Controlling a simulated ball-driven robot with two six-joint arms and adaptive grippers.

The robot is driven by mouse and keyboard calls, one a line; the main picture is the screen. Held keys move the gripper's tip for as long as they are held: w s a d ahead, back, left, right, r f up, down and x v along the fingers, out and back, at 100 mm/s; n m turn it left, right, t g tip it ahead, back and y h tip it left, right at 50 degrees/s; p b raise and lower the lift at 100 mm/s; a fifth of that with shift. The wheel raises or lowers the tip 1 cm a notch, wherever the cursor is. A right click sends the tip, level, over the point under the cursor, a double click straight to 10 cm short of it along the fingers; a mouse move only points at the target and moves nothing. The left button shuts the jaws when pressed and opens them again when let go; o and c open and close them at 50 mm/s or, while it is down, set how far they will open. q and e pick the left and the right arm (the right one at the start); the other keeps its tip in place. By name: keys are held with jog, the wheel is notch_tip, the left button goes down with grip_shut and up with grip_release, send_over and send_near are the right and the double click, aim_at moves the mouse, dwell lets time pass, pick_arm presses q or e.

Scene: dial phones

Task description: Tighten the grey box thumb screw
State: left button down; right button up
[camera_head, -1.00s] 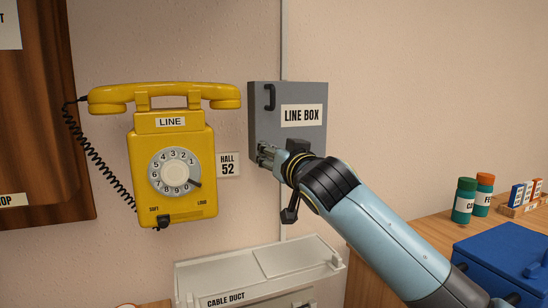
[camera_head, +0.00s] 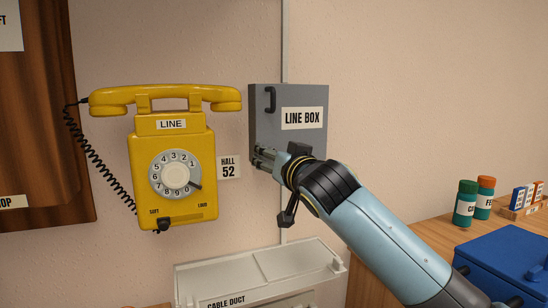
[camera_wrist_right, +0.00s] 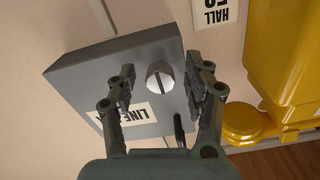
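The grey line box (camera_head: 300,150) hangs on the wall, with a black handle on its front. Its silver slotted thumb screw (camera_wrist_right: 160,77) shows in the right wrist view. In the head view the screw is hidden behind my right gripper (camera_head: 260,158), which is at the box's lower left corner. In the right wrist view the two fingers of my right gripper (camera_wrist_right: 160,73) stand on either side of the screw, with a visible gap on both sides, so it is open. My left gripper is in neither view.
A yellow dial phone (camera_head: 175,165) hangs left of the box, with a HALL 52 label (camera_head: 229,167) between them. A white cable duct (camera_head: 260,272) is below. A wooden counter (camera_head: 410,238) at right holds jars and a blue case (camera_head: 510,250).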

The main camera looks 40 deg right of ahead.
jog(key=v, duration=1.2)
dwell(0.3)
notch_tip(320, 180, down, 24)
jog(key=d+g, duration=0.2)
jog(key=g, duration=0.3)
jog(key=s+f+g, duration=0.1)
jog(key=s+f, duration=0.2)
jog(key=f, duration=0.3)
jog(key=s+f+n+g+y, duration=0.1)
jog(key=s+f+g, duration=0.15)
jog(key=f, duration=0.45)
jog(key=s+f+g, duration=0.1)
jog(key=s+f, duration=0.3)
jog(key=f, duration=0.2)
jog(key=s+a+f+n+g, duration=0.1)
jog(key=s+f+g, duration=0.1)
jog(key=s+f, duration=0.5)
jog(key=s+a+f+n+g+y, duration=0.1)
jog(key=s+f, duration=0.7)
jog(key=s, duration=0.8)
jog(key=s+a+f+n+g+y, duration=0.1)
jog(key=s+a+f+n+g, duration=0.1)
jog(key=s+f+g, duration=0.2)
jog(key=s+f, duration=0.3)
jog(key=s, duration=0.5)
jog(key=shift+a+f, duration=0.2)
jog(key=shift+a, duration=0.05)
